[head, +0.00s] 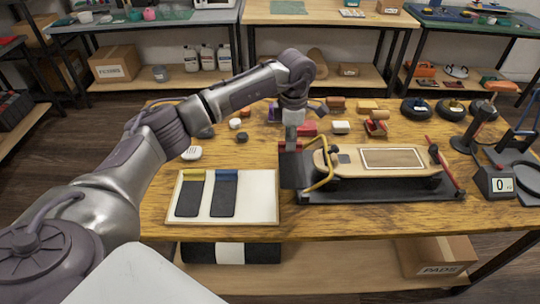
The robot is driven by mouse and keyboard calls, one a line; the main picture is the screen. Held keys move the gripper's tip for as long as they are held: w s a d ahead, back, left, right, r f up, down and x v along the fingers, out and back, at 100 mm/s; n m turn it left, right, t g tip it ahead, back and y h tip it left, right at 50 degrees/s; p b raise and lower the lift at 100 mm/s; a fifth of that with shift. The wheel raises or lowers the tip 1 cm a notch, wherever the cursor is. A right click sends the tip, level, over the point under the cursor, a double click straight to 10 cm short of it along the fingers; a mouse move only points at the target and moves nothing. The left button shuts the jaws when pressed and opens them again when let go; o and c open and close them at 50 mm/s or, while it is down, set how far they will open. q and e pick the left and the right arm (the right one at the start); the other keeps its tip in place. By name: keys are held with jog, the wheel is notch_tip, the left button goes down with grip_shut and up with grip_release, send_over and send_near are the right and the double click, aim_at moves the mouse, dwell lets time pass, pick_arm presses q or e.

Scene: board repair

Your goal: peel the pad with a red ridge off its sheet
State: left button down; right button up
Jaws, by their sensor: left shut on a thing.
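The white sheet (259,197) lies in a thin wooden frame at the front of the bench. Two dark pads lie on it, one with a yellow ridge (190,196) and one with a blue ridge (224,197). The right part of the sheet is bare. My left gripper (292,143) is shut on the dark pad with the red ridge (294,172). That pad hangs at the left end of the skateboard, to the right of the sheet and off it. The fingertips are small and partly hidden. My right gripper is not in view.
The skateboard deck (410,160) sits in a dark stand (385,190) with a yellow clamp arm (321,174) and a red lever (444,167). Small blocks and wheels (416,109) stand behind. A scale display (500,184) is at the right.

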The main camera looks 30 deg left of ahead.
pick_arm(q)
jog(key=shift+w+d+r, duration=0.7)
jog(key=shift+d, duration=0.05)
jog(key=shift+w+d+r, duration=0.2)
jog(key=shift+r, duration=0.2)
jog(key=shift+r+p, duration=1.25)
jog(key=shift+r, duration=0.6)
